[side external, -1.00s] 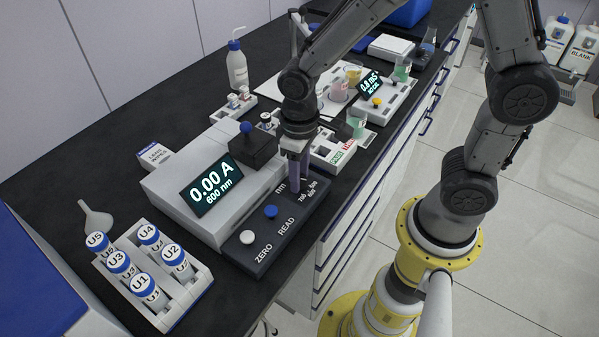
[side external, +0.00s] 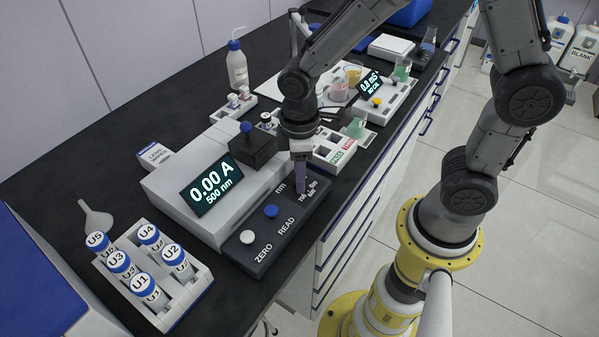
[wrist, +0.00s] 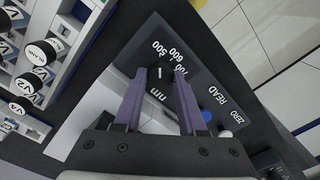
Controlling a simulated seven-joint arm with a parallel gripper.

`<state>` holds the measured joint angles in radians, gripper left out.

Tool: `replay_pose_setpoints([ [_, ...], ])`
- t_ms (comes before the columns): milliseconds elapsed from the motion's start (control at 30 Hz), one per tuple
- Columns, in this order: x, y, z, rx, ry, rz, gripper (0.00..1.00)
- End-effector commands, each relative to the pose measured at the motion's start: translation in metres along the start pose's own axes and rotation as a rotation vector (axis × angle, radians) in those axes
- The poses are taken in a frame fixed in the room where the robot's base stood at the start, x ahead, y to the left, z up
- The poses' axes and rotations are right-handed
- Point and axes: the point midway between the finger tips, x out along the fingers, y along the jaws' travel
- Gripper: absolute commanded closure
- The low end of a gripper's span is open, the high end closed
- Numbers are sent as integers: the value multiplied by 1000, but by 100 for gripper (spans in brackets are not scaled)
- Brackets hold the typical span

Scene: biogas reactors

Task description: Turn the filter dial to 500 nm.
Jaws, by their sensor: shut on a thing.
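The photometer (side external: 180,190) has a dark front panel with a filter dial, marked "nm" and with wavelength numbers. Its tilted display (side external: 212,185) reads 0.00 A and 500 nm. In the wrist view, the dark dial (wrist: 157,72) with a short white line sits between my purple fingertips, near the printed 500, 600 and 700. My gripper (side external: 301,188) points down over the panel and is shut on the dial. In the side view the fingers hide the dial.
On the same panel are a blue READ button (side external: 271,211) and a white ZERO button (side external: 247,237). A dark block with a blue knob (side external: 246,128) stands on the photometer. A rack of U vials (side external: 190,290) is at the front left. A PASS/HOLD tray (side external: 330,152) is just behind my gripper.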

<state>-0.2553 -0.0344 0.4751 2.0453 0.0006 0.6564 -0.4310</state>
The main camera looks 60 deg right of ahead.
Motion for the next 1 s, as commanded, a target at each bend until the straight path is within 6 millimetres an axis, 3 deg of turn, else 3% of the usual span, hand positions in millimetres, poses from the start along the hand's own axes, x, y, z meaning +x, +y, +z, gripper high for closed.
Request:
replay_pose_setpoints([
  [333,-2,0,-1,-5,3,2,100],
  [367,-2,0,-1,-5,3,2,54],
  [500,-1,0,-1,-4,2,2,30],
  [833,-2,0,0,-3,2,1,30],
  [1000,-20,1,-1,-3,6,3,30],
])
